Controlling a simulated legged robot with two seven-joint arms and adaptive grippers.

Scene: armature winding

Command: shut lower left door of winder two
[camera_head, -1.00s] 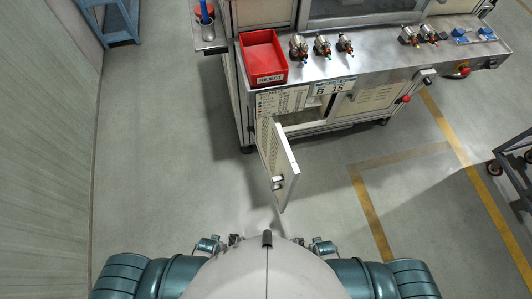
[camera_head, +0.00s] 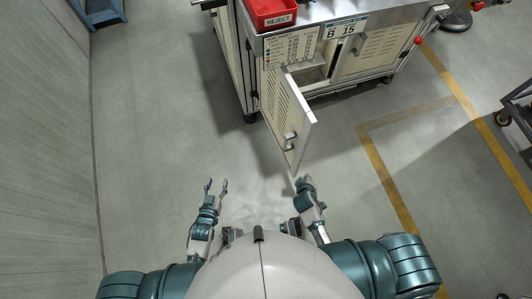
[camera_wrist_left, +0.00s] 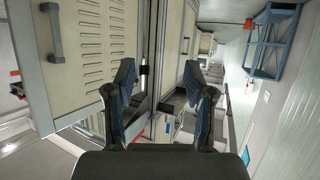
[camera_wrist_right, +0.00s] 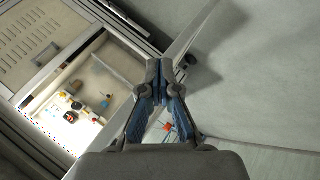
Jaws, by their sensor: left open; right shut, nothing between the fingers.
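The lower left door (camera_head: 287,120) of the winder labelled B 15 stands wide open in the head view, swung out toward me. Its handle (camera_head: 290,141) is on the face turned to the left. My right gripper (camera_head: 302,180) is shut and empty, just in front of the door's free edge; I cannot tell whether it touches. In the right wrist view the shut fingers (camera_wrist_right: 159,68) overlap the door's edge (camera_wrist_right: 190,35). My left gripper (camera_head: 217,184) is open and empty, left of the door. The left wrist view shows the door's vented face (camera_wrist_left: 95,45) and handle (camera_wrist_left: 53,32).
The open compartment (camera_wrist_right: 85,95) shows small parts inside. A red REJECT bin (camera_head: 272,14) sits on the winder's top. The right door (camera_head: 372,50) looks shut. A grey wall (camera_head: 45,150) is at the left and a cart (camera_head: 518,115) at the right.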

